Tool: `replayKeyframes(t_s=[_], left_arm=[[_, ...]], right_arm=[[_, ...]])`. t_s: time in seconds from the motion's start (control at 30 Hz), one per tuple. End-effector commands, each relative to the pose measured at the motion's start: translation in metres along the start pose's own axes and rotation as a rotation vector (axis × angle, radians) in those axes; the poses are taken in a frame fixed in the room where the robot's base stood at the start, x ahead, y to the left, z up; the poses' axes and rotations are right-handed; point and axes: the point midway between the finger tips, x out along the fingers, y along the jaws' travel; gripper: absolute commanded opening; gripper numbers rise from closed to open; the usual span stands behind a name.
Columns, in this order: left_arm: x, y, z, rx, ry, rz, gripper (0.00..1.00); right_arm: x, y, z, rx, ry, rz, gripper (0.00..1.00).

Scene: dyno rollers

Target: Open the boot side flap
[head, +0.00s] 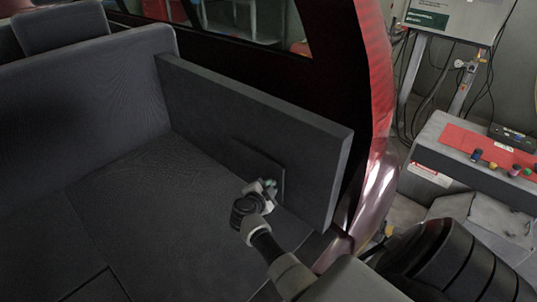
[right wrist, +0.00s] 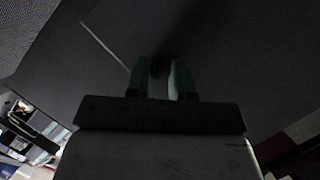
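The boot side flap (head: 258,160) is a small dark square panel set in the dark side wall of the boot. It looks closed or nearly so; its lower part is hidden behind my right gripper. My right gripper (head: 270,185) is at the flap's lower right part, very close to it; I cannot tell whether it touches. In the right wrist view its two greenish fingers (right wrist: 160,80) stand apart with a dark gap between them. They point at a dark surface with thin pale seams. Nothing held shows clearly. My left gripper is not in view.
The boot side wall (head: 250,108) rises on the right of the flat boot floor (head: 150,215). A seat back (head: 80,90) closes the far end. The red car body (head: 375,100) lies outside the wall. A workbench (head: 460,150) stands at right. The floor is clear.

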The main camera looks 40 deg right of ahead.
Motion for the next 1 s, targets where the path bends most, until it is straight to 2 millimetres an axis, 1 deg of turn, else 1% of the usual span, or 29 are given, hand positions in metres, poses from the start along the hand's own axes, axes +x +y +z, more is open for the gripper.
replayKeyframes(t_s=[0.03,0.07,0.37,0.57,0.77,1.0], left_arm=[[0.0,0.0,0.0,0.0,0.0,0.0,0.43],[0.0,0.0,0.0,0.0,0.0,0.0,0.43],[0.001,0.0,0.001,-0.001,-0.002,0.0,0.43],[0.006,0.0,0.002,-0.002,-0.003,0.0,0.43],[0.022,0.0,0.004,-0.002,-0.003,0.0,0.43],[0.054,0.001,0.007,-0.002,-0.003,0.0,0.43]], right_arm=[[0.0,-0.001,0.0,0.001,0.0,-0.001,0.04],[0.0,-0.001,0.0,0.001,-0.001,-0.001,0.0],[-0.003,-0.002,0.002,0.006,0.006,0.005,0.0],[-0.016,-0.004,0.012,0.027,0.053,0.053,0.0],[-0.038,-0.009,0.031,0.064,0.145,0.14,0.0],[-0.061,-0.019,0.054,0.108,0.262,0.244,0.0]])
